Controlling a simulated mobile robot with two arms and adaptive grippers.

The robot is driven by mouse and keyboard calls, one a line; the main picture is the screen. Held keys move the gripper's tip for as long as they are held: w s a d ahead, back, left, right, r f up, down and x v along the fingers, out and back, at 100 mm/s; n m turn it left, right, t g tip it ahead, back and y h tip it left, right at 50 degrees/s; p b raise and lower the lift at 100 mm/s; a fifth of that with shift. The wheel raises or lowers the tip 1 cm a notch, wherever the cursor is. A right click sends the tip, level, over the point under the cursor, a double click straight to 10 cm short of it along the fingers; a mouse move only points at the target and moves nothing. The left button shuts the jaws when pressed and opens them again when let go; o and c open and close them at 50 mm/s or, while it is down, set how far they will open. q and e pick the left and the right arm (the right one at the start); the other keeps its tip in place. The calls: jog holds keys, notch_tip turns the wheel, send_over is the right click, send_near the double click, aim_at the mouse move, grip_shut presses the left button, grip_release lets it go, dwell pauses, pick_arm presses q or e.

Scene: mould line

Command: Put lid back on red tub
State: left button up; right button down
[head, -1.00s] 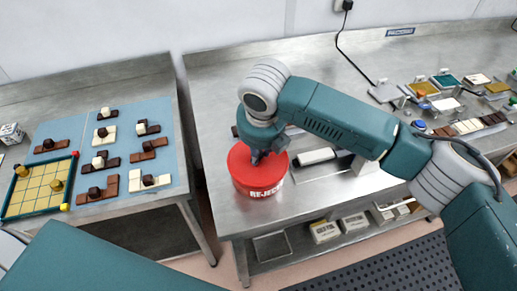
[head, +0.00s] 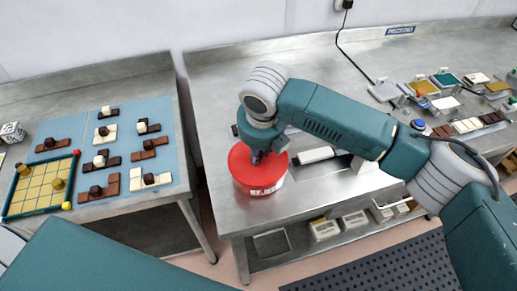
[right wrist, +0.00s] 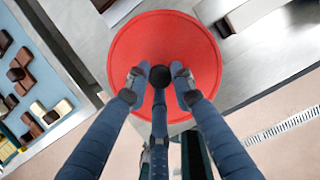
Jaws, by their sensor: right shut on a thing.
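The red tub (head: 262,189), marked REJECT, stands on the steel bench near its front left corner. Its red lid (head: 242,160) lies on top and looks seated all round in the head view. In the right wrist view the round lid (right wrist: 165,35) fills the upper middle, with a dark knob (right wrist: 160,76) at its centre. My right gripper (head: 258,156) is over the lid, fingers down. In the right wrist view my right gripper (right wrist: 160,78) is shut on the knob. The tub's wall is hidden below the lid there. My left gripper is not in view.
A white roller-like item (head: 316,155) lies just right of the tub. The left table holds brown and cream pieces on blue mats (head: 125,118) and a yellow grid board (head: 40,185). Trays of coloured samples (head: 445,80) stand at the bench's right. A gap separates the two tables.

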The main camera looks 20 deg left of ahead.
jog(key=shift+p, duration=0.4)
dwell(0.4)
dwell(0.4)
jog(key=c, duration=0.9)
grip_release()
jog(key=shift+r+p, duration=3.5)
grip_shut()
